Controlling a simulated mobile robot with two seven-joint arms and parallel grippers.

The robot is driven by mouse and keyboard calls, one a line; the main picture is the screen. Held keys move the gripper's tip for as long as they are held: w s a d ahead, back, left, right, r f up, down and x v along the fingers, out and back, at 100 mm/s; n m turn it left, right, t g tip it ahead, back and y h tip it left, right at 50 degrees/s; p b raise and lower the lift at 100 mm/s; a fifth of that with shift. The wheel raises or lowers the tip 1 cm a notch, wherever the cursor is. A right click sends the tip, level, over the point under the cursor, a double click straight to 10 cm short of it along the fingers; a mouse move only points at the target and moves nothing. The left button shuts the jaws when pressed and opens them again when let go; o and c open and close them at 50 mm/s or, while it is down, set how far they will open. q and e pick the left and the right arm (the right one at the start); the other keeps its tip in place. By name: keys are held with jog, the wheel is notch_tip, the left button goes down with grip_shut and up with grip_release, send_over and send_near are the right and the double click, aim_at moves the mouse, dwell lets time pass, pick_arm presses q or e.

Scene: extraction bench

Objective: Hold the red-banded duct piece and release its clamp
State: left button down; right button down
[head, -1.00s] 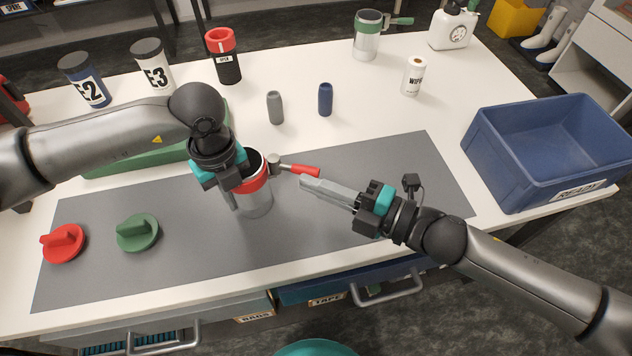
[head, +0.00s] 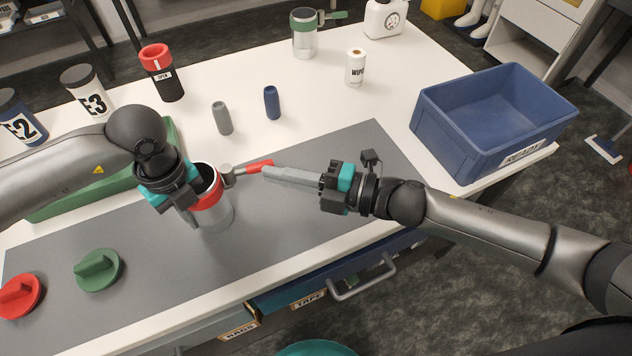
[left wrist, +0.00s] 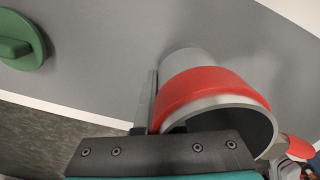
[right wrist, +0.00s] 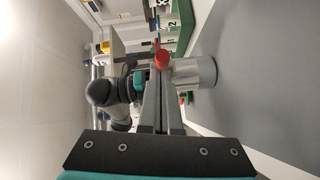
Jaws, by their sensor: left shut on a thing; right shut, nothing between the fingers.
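The red-banded duct piece (head: 216,214) stands upright on the grey mat, a metal cylinder with a red band near its open top. It also shows in the left wrist view (left wrist: 212,92) and the right wrist view (right wrist: 197,72). Its clamp lever (head: 255,167), with a red handle, sticks out to the right. My left gripper (head: 192,212) is shut on the duct piece's wall at the rim. My right gripper (head: 266,172) is shut and empty, its fingertips at the red handle's end; whether they touch it I cannot tell.
A red cap (head: 20,296) and a green cap (head: 97,270) lie at the mat's left. A blue READY bin (head: 440,128) stands at the right. Grey (head: 222,118) and navy (head: 272,103) bottles stand behind the mat. A green-banded duct piece (head: 305,42) stands far back. The mat's right part is clear.

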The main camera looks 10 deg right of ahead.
jog(key=v, duration=1.1)
jog(key=shift+d+r, duration=0.25)
jog(key=shift+r, duration=0.2)
jog(key=shift+s, duration=0.1)
pick_arm(q)
jog(key=c, duration=0.9)
grip_release()
jog(key=shift+c, duration=0.2)
